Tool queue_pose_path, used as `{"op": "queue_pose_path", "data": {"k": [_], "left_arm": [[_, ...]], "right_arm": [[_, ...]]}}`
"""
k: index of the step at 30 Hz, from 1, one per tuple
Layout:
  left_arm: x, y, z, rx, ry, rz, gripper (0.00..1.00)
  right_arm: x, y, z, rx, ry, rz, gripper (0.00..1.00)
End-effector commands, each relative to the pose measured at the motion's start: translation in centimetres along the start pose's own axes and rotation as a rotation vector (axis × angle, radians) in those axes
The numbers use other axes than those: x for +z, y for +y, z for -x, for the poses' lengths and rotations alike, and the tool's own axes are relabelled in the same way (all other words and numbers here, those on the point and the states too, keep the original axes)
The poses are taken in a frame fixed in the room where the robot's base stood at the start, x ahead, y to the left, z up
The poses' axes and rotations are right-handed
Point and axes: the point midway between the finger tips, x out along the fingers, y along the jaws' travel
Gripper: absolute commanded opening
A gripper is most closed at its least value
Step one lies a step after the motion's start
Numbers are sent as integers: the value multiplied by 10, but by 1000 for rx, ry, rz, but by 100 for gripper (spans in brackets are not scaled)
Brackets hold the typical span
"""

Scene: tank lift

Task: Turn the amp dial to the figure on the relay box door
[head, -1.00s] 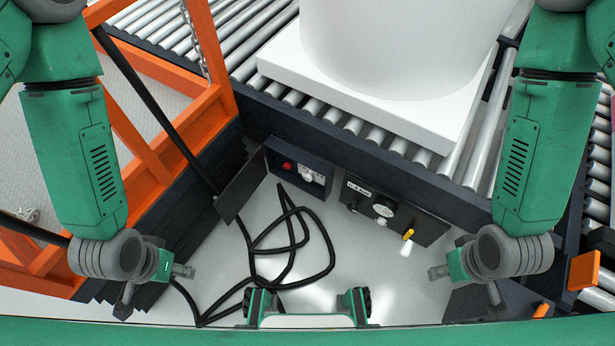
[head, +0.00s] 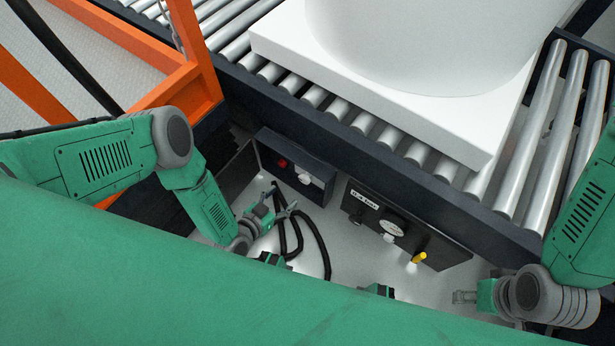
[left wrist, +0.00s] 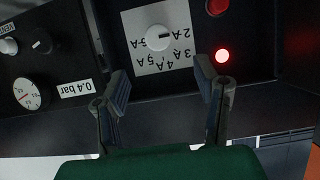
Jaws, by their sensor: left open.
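The amp dial is a white knob (left wrist: 158,38) on a white plate (left wrist: 150,65) marked with upside-down amp figures. A dark mark on the knob points right in the left wrist view; I cannot tell which figure it meets. In the head view the dial (head: 303,178) sits in the dark relay box (head: 318,170). The box door (head: 239,172) stands open at its left; no figure on it is readable. My left gripper (head: 284,202) is open and empty, in front of the box; its fingers (left wrist: 162,78) stand apart below the dial. My right gripper (head: 464,297) is at lower right, its jaws unclear.
A red light (left wrist: 222,57) glows beside the dial, near a red button (left wrist: 217,7). A gauge panel (head: 405,225) with a yellow-handled valve (head: 419,257) stands right of the box. Black cable (head: 318,245) lies below. Roller conveyor (head: 545,130) and orange frame (head: 200,90) rise behind.

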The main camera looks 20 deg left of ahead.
Motion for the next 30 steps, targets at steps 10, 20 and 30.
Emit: {"op": "queue_pose_path", "data": {"k": [10,20,30], "left_arm": [[4,0,-76,-1,2,2,56],[2,0,-116,0,-1,1,56],[0,0,-119,0,-2,1,56]], "right_arm": [[2,0,-38,0,-1,-1,40],[3,0,-56,0,0,-1,40],[3,0,-56,0,0,-1,40]]}}
